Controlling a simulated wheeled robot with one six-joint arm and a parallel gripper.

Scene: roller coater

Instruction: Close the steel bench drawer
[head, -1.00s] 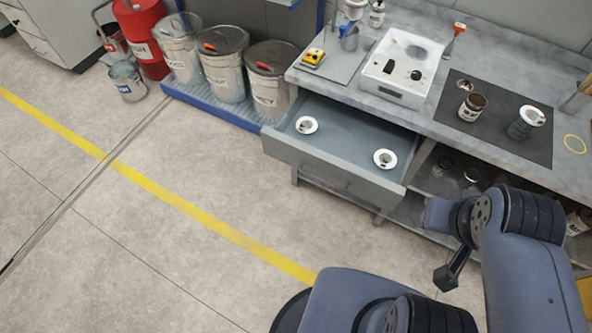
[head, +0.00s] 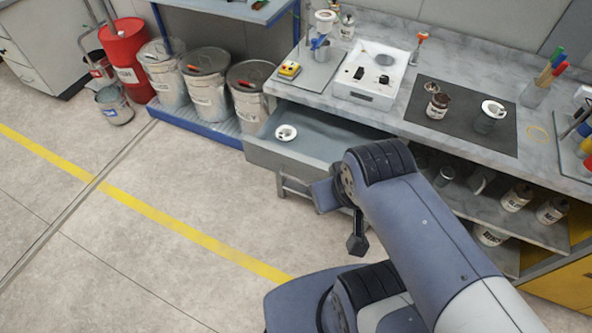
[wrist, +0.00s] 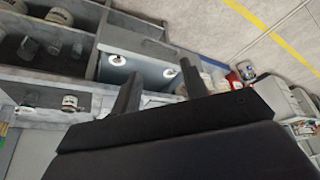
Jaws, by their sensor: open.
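The steel bench drawer (head: 320,127) stands pulled out from under the bench top in the head view. Its grey front panel (head: 268,159) faces the open floor, and my arm hides its right part. A white ring-shaped item (head: 286,133) lies inside at the left. In the wrist view the open drawer (wrist: 142,69) shows beyond my fingers, with two white round items (wrist: 117,60) in it. My gripper (wrist: 160,83) is open, its two dark fingers apart with nothing between them. The fingers overlap the drawer in that view; I cannot tell any contact.
The marble bench top (head: 400,120) carries a white device (head: 372,85), a dark mat (head: 460,140) and jars. Lidded drums (head: 207,85) stand on a blue pallet left of the drawer. Below it to the right is a shelf of cans (head: 515,200). The floor before the drawer is clear.

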